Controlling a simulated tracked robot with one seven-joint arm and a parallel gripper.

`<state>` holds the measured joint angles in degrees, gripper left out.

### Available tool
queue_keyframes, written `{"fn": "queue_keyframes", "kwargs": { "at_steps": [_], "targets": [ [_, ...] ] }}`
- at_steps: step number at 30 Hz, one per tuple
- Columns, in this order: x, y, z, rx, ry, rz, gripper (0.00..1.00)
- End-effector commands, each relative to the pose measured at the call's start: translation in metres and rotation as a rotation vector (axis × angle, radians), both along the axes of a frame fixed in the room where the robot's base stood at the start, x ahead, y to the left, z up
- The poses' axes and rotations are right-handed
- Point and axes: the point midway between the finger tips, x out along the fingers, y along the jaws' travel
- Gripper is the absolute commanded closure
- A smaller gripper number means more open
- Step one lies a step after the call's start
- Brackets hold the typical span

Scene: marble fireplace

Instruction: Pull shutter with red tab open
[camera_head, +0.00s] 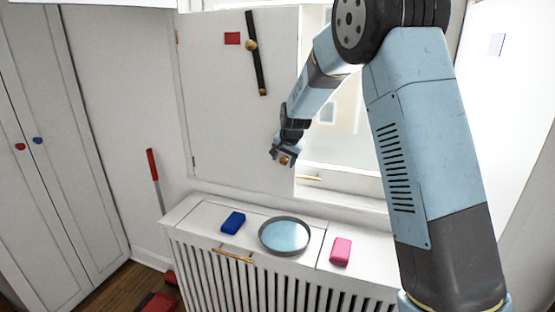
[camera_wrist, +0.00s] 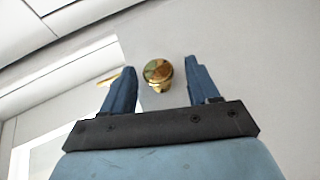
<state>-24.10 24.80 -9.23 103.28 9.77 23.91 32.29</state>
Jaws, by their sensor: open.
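The shutter (camera_head: 225,110) with the red tab (camera_head: 232,38) is a white panel hinged on its left side, covering the left part of the window. A black bar (camera_head: 257,65) with a brass pivot hangs nearly upright on it. A brass knob (camera_head: 286,160) sits near the shutter's lower right edge; it also shows in the wrist view (camera_wrist: 158,72). My gripper (camera_head: 282,159) is at the knob. In the wrist view its fingers (camera_wrist: 157,80) are open, one on each side of the knob. Whether either finger touches it, I cannot tell.
Below stands a white radiator cover (camera_head: 185,215) with a blue block (camera_head: 233,222), a round grey-rimmed dish (camera_head: 284,236) and a pink block (camera_head: 340,251) on top. The window (camera_head: 340,130) is uncovered right of the shutter. A white panel with a pale tab (camera_head: 496,45) is at right.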

Motion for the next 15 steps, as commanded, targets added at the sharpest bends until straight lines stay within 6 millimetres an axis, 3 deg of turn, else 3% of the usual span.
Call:
{"fn": "queue_keyframes", "kwargs": {
  "at_steps": [6,15],
  "targets": [
    [0.0002,-0.0003,0.0,0.0,-0.001,0.0,0.4],
    [0.0002,-0.0005,0.0001,0.0,-0.001,0.0,0.68]
  ]
}}
